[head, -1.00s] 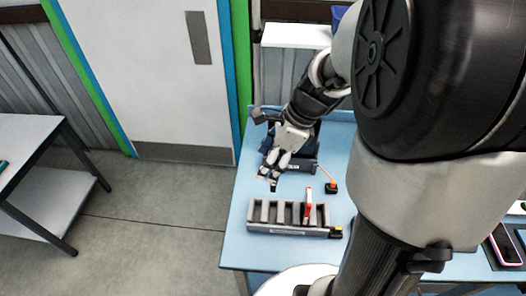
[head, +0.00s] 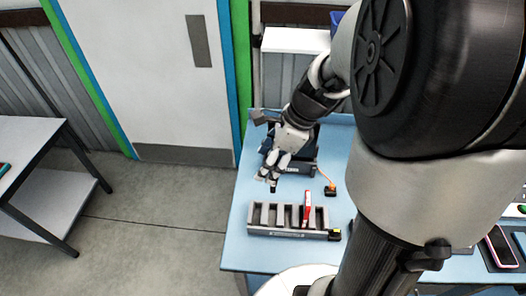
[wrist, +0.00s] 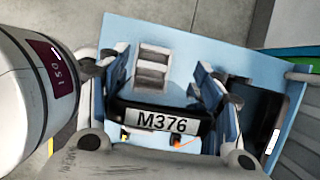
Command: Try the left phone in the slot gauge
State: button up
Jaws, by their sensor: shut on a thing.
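My gripper (head: 268,178) is over the blue table, behind and above the slot gauge. It is shut on a dark, flat thing, seemingly a phone, whose lower end (head: 273,187) shows below the fingers. In the wrist view a dark piece with a white "M376" label (wrist: 160,121) lies across between the blue finger pads; I cannot tell if it is the phone's edge. The slot gauge (head: 290,232) is a grey rack with several upright slots at the table's front. A red and white thing (head: 307,208) stands upright in one right-hand slot. The gauge also shows in the wrist view (wrist: 153,68).
A dark carton-like box (head: 303,167) stands behind my gripper. A black block with an orange top and cable (head: 330,189) and a black-yellow block (head: 335,234) sit near the gauge. A pink-rimmed phone (head: 503,245) lies at the far right. A side table (head: 40,135) stands left.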

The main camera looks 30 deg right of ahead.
notch_tip(320, 180, up, 5)
jog(key=p, duration=0.5)
dwell(0.4)
